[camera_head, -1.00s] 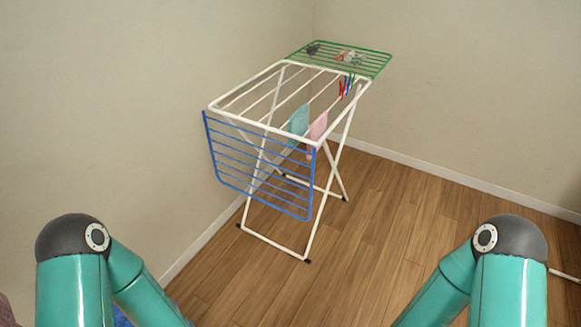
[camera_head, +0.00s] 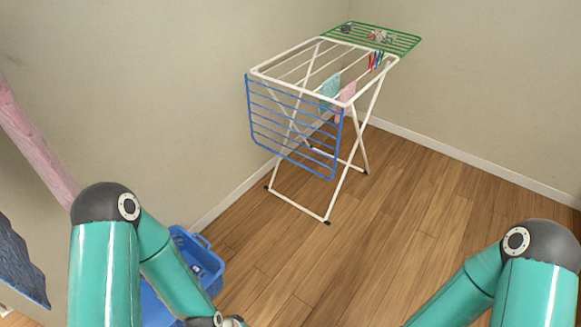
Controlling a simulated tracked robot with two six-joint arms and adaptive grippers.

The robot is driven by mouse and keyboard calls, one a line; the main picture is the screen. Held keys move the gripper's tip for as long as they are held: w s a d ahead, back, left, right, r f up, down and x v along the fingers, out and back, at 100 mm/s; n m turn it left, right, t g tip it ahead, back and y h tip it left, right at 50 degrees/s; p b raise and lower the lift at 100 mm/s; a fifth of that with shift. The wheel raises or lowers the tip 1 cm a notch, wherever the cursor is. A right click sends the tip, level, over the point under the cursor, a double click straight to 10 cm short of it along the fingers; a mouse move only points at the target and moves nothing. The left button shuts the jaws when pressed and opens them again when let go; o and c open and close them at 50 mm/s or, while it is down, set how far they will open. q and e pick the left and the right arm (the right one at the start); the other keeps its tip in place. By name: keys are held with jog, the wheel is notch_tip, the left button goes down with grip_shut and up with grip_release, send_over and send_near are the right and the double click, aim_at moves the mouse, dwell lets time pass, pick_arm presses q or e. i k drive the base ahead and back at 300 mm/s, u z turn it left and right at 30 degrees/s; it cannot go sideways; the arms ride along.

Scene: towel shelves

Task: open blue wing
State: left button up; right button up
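The blue wing (camera_head: 292,128) hangs down from the near end of a white drying rack (camera_head: 285,61), folded below the rack's top. The green wing (camera_head: 372,38) at the far end lies spread out level. Both of my teal arms come in from the bottom, well short of the rack. My grippers are not visible; a wrist part of my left arm shows at the bottom edge.
A teal cloth (camera_head: 328,92) and a pink cloth (camera_head: 346,97) hang on the rack, with coloured pegs (camera_head: 376,61) near its right side. A blue basket (camera_head: 213,268) stands on the floor at lower left, partly behind my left arm. The wooden floor (camera_head: 400,210) before the rack is clear.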

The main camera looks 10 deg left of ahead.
aim_at(341, 114)
jog(key=u, duration=0.25)
jog(key=i, duration=1.55)
jog(key=z, duration=0.05)
